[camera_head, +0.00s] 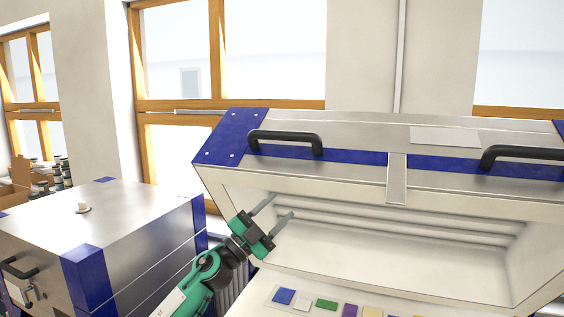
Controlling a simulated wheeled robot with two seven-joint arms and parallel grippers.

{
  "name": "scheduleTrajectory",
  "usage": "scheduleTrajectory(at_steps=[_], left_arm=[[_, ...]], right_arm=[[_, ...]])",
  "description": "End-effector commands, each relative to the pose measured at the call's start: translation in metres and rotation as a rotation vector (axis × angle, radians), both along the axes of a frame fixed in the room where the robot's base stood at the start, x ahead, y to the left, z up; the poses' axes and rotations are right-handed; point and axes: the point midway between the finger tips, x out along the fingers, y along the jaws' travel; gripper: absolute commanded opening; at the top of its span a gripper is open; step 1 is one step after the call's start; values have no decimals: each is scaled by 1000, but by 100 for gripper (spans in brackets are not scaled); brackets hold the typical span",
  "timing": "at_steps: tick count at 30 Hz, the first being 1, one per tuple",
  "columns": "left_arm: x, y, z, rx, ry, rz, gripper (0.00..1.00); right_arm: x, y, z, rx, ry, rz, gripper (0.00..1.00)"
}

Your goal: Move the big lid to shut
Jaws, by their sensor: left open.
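The big lid (345,131) of the kiln is silver with blue bands and stands raised and tilted, its hollow underside facing me. It has a black handle (286,138) on the left of its front and another black handle (522,153) on the right, cut off by the picture edge. My left gripper (278,211) is open and empty. It is in front of the lid's left underside, below the left handle. I cannot tell whether its fingers touch the lid. My right gripper is not in view.
Coloured glass pieces (327,304) lie on the pale kiln bed below the lid. A closed silver and blue kiln (130,225) stands at the left, with a small white knob (82,207) on top. Behind it are boxes and jars. Windows and a wall are at the back.

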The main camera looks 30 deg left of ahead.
Motion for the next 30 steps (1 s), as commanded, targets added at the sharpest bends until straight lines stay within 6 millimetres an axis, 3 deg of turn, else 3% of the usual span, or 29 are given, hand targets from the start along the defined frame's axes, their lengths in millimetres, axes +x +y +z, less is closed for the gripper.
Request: scheduleTrajectory(at_steps=[1,3,8,12,16,21,26,30], left_arm=[[-1,3,27,84,-33,-30,45],[-5,5,55,199,-50,-73,45],[-17,23,109,457,-12,-114,45],[-31,53,143,626,90,-88,45],[-44,80,163,710,186,-45,45],[-52,96,173,746,250,-12,45],[-41,90,175,746,255,-15,45],[-19,76,177,745,254,-16,45]], right_arm=[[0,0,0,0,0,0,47],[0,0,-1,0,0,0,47],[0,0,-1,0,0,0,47],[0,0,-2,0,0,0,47],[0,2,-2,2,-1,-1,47],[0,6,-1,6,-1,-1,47],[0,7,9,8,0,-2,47],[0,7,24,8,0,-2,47]])
